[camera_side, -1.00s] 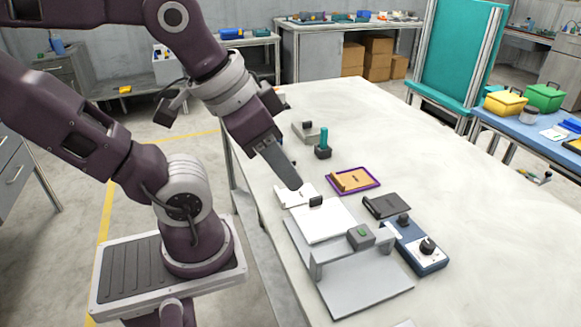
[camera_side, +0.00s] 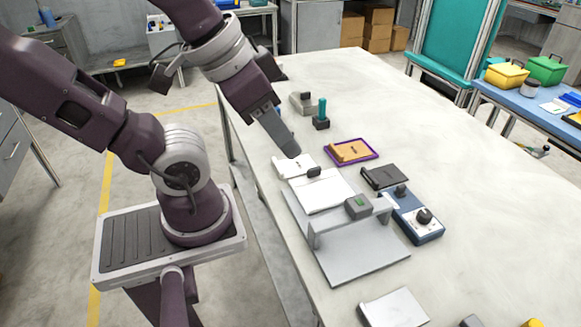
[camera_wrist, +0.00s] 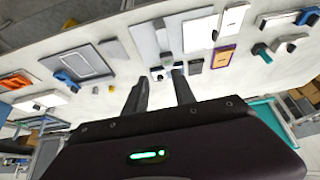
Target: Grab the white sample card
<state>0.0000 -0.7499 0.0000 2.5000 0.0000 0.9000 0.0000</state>
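A white card (camera_side: 296,166) with small dark print lies flat on the table, just below my gripper's tip in the side view. A larger white sheet (camera_side: 322,190) lies beside it on a grey stand. Another white card (camera_side: 395,308) lies at the near edge of the side view. I cannot tell which is the sample card. In the wrist view, two white pieces (camera_wrist: 233,20) (camera_wrist: 200,33) lie beyond the fingers. My gripper (camera_wrist: 162,88) has its fingers apart with nothing between them. In the side view my gripper (camera_side: 293,152) appears above the table.
A grey stand (camera_side: 355,255) with a small box, a blue device with knobs (camera_side: 418,220), a black card (camera_side: 385,177), a tan card in a purple frame (camera_side: 352,151) and a teal-handled block (camera_side: 321,115) surround the white card.

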